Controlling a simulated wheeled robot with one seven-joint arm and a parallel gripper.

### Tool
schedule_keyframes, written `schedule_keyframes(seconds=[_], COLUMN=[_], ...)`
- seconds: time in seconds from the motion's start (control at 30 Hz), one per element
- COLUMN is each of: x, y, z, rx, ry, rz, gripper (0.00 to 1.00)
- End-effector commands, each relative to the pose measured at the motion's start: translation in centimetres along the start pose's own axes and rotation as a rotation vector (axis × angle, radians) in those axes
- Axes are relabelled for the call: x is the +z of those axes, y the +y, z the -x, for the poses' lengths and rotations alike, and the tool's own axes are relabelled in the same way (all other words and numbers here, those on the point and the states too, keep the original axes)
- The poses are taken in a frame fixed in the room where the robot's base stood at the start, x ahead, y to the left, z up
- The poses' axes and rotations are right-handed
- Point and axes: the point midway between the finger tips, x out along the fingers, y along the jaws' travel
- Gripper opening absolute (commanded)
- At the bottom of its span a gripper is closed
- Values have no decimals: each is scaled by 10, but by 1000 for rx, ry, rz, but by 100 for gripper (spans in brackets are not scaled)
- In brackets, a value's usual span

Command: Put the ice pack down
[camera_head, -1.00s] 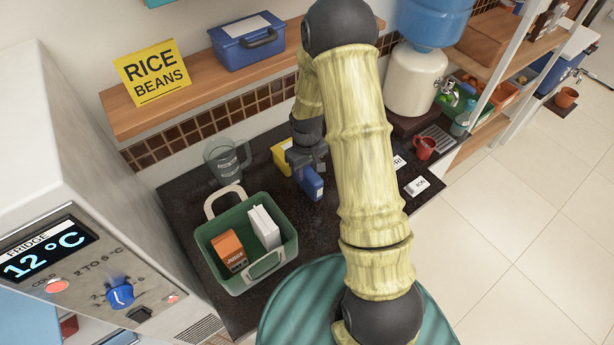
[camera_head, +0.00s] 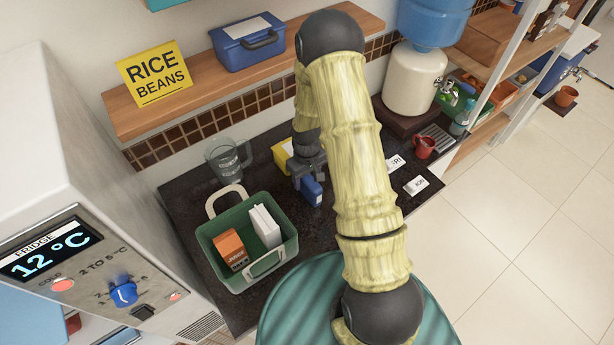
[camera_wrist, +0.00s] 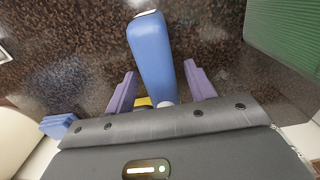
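The blue ice pack (camera_head: 312,191) stands upright on the dark counter, right of the green cooler box. In the wrist view the ice pack (camera_wrist: 152,55) lies between the two purple fingers of my gripper (camera_wrist: 160,85). The fingers are spread, with a gap showing beside the pack, clearest on the right. In the head view my gripper (camera_head: 311,172) is directly above and around the pack's upper part. The pack's lower end and its contact with the counter are hard to see.
The green cooler box (camera_head: 282,262) holds an orange juice carton (camera_head: 230,248) and a white carton (camera_head: 264,226). A clear jug (camera_head: 228,160) stands behind it. A yellow object (camera_head: 281,152) is close behind my gripper. White labels (camera_head: 416,185) and a red mug (camera_head: 424,147) are at right.

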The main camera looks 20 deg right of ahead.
Motion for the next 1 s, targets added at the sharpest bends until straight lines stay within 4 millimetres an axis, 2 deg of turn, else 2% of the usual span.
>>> schedule_keyframes(seconds=[0.37,0.57,1.0], x=[-1,-1,-1], y=[0,0,0], z=[9,31,96], rx=[1,2,2], ry=[3,4,5], rz=[0,0,0], gripper=[54,54,54])
